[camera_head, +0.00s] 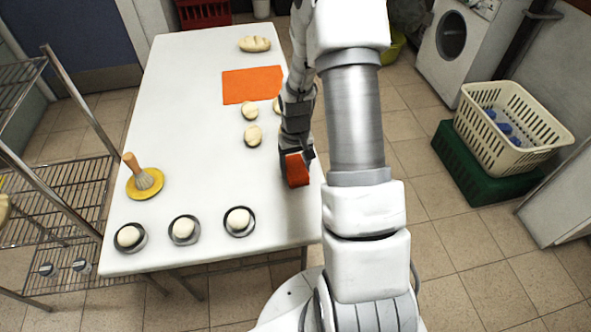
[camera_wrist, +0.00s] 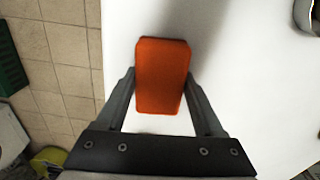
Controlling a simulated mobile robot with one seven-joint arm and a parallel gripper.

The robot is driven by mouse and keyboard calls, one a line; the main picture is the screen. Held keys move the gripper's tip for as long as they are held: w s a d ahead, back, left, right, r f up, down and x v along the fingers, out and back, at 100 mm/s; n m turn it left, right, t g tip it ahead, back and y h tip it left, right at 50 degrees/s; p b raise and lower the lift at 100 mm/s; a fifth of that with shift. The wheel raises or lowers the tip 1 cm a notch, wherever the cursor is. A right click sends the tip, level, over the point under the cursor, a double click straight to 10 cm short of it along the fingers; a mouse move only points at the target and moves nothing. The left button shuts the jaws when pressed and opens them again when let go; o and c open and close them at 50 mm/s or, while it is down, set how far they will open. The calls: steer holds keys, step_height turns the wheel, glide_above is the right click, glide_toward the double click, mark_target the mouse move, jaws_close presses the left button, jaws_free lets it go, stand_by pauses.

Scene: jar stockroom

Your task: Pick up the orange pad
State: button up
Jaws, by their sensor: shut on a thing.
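The orange pad (camera_wrist: 162,75) is a small rounded rectangular block between the two fingers of my gripper (camera_wrist: 161,85) in the wrist view. My gripper is shut on it, with a finger against each side. In the head view the pad (camera_head: 297,170) shows as a red-orange block at my gripper (camera_head: 296,158), over the right edge area of the white table (camera_head: 200,120). The wrist view shows a soft shadow on the table beyond the pad. I cannot tell the exact height of the pad above the table.
An orange mat (camera_head: 252,85) lies flat farther back on the table, with several bread rolls (camera_head: 253,135) near it. Dough balls in dark cups (camera_head: 240,221) line the front edge. A brush (camera_head: 142,175) stands on a yellow dish. A wire rack (camera_head: 55,190) is at left, a cream basket (camera_head: 512,130) at right.

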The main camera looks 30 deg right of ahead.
mark_target(295, 166)
steer(key=c, duration=0.4)
steer(key=shift+r, duration=0.1)
steer(key=shift+r, duration=0.6)
step_height(295, 166, up, 3)
steer(key=shift+r+p, duration=0.1)
steer(key=shift+p, duration=0.35)
steer(key=s+d+r+p, duration=0.1)
steer(key=s+d+r, duration=0.4)
steer(key=s, duration=0.5)
steer(key=shift+s+d+r, duration=0.2)
steer(key=shift+d+r, duration=0.05)
steer(key=shift+r, duration=0.45)
